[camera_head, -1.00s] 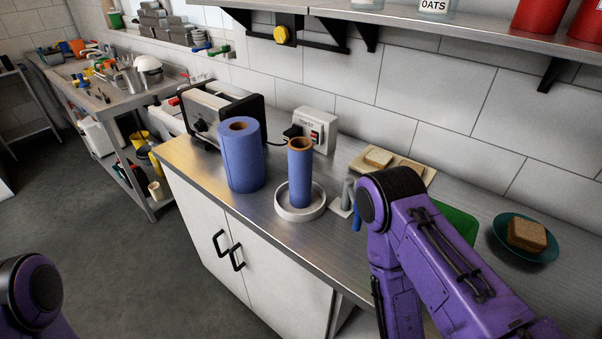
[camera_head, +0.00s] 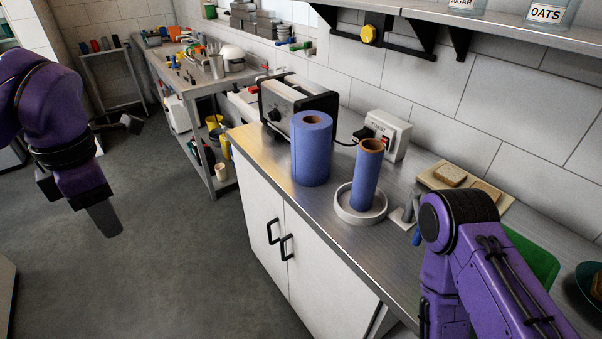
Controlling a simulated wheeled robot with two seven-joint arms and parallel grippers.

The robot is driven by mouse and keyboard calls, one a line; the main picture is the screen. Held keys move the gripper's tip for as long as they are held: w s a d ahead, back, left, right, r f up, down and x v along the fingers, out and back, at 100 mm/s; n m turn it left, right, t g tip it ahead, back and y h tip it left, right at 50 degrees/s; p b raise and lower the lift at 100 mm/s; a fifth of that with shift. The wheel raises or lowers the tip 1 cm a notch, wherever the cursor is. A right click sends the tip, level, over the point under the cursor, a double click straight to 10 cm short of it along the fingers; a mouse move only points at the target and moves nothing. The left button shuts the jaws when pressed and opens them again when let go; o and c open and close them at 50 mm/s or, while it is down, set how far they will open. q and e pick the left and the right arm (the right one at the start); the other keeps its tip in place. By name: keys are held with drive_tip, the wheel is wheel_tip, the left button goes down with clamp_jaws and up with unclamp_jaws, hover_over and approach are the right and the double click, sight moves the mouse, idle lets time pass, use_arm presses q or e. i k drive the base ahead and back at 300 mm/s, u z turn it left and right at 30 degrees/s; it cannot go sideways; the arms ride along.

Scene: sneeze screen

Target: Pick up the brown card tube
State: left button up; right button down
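The brown card tube (camera_head: 373,145) shows only as a brown rim at the top of a thin blue roll (camera_head: 366,182); the rest of it is hidden by the blue wrap. The thin roll stands upright inside a low white round holder (camera_head: 347,213) on the steel counter. My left gripper (camera_head: 103,218) points down over the floor at the left, well away from the roll. Its fingers overlap from this side, so its opening cannot be judged. My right arm (camera_head: 455,220) is at the lower right, in front of the counter; its gripper is out of view.
Small grey and blue items (camera_head: 410,208) lie right of the holder. A shelf (camera_head: 480,30) overhangs behind.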

sight(371, 152)
drive_tip(key=u, duration=1.45)
drive_tip(key=i, duration=1.1)
drive_tip(key=z, duration=3.75)
drive_tip(key=i, duration=0.5)
drive_tip(key=z, duration=0.15)
